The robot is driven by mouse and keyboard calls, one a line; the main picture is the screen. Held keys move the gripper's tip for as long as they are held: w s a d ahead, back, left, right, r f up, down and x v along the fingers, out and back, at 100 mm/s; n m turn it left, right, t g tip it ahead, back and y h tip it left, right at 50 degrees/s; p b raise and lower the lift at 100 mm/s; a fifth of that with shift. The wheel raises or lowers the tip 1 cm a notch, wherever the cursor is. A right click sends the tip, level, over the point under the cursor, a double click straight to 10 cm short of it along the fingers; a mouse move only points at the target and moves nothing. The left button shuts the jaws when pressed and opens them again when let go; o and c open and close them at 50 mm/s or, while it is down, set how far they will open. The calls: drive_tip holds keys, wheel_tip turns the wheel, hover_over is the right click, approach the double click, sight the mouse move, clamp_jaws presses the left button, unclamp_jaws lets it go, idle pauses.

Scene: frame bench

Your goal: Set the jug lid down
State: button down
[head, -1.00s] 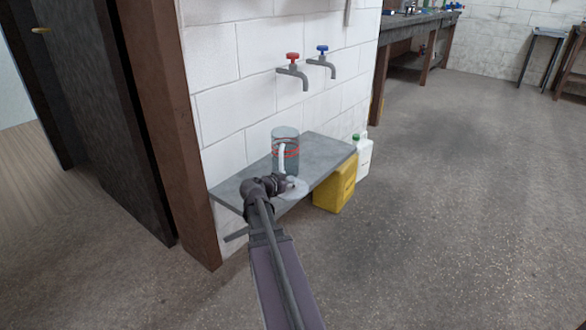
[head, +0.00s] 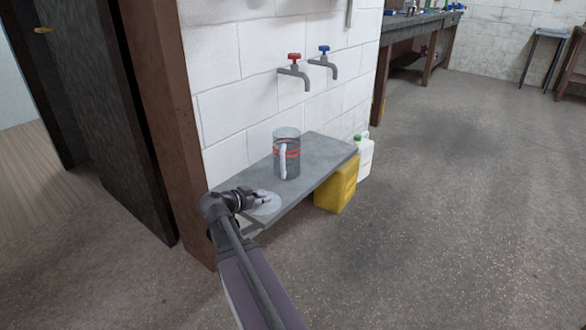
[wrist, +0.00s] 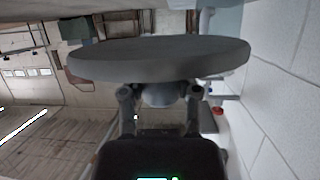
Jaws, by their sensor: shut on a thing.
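The jug lid (head: 265,205) is a pale round disc over the near-left end of the grey shelf (head: 318,158). In the wrist view the lid (wrist: 160,60) spans the top as a broad grey disc with a knob below it. My gripper (head: 258,198) is shut on the lid; its two fingers (wrist: 158,98) stand either side of the knob in the wrist view. I cannot tell whether the lid touches the shelf. The clear jug (head: 292,160) with red bands and a white handle stands upright on the shelf, right of the lid and apart from it.
A red-handled tap (head: 294,70) and a blue-handled tap (head: 325,60) stick out of the white block wall above the shelf. A yellow canister (head: 336,190) and a white bottle (head: 365,157) stand on the floor by the shelf. A brown post (head: 170,130) is at the left.

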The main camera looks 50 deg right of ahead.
sight(254, 184)
idle(0.4)
drive_tip(key=w+d, duration=0.2)
drive_tip(key=w, duration=0.2)
drive_tip(key=w+d+f+b, duration=0.1)
drive_tip(key=w+d, duration=0.2)
drive_tip(key=w, duration=0.2)
drive_tip(key=w+d, duration=0.3)
drive_tip(key=w, duration=0.1)
drive_tip(key=shift+w+f, duration=0.25)
drive_tip(key=shift+w, duration=0.15)
drive_tip(key=shift+f+b, duration=0.1)
drive_tip(key=shift+b, duration=0.25)
drive_tip(key=shift+d+f+b, duration=0.1)
drive_tip(key=shift+f+b, duration=1.6)
drive_tip(key=shift+f+b, duration=0.6)
drive_tip(key=shift+c, duration=1.7)
unclamp_jaws()
